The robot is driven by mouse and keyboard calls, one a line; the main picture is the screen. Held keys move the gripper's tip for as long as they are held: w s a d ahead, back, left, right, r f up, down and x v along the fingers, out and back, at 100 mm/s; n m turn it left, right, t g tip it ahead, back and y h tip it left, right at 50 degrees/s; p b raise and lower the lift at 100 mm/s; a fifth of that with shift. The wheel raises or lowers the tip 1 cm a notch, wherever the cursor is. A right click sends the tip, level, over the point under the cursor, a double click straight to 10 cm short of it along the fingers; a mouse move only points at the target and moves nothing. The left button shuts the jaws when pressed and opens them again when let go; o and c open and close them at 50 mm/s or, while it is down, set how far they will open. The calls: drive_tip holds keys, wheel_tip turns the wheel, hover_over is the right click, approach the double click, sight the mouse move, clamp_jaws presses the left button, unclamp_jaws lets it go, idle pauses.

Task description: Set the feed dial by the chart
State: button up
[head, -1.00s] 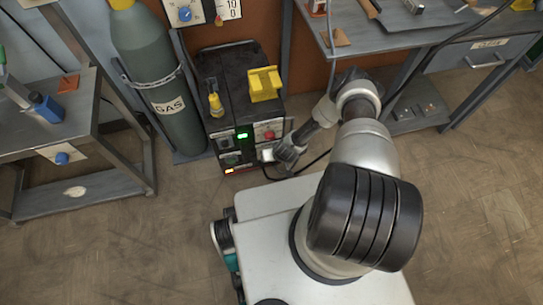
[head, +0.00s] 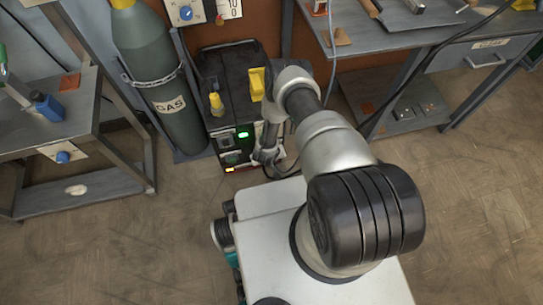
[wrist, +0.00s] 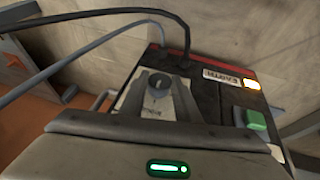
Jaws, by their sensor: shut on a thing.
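In the wrist view my gripper (wrist: 160,98) points at the front of a dark machine, with its two fingers on either side of a small round grey dial (wrist: 157,82). The fingers are shut on the dial. A pale mark shows on the dial; its exact setting is too small to read. In the head view the machine (head: 229,75) stands on the floor beside the gas cylinder, and my arm hides the right part of its front. My gripper's fingertips are hidden there. I cannot make out a chart for this dial.
Dark cables (wrist: 120,12) run close by. A gas cylinder (head: 160,80) stands left of the machine; a workbench (head: 400,35) is at the right. Open floor (head: 470,200) lies at the right.

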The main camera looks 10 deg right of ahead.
drive_tip(key=h, duration=0.2)
drive_tip(key=a+n+h, duration=0.1)
drive_tip(key=h, duration=0.2)
drive_tip(key=shift+f, duration=0.2)
idle(0.4)
drive_tip(key=o, duration=1)
drive_tip(key=shift+o, duration=0.2)
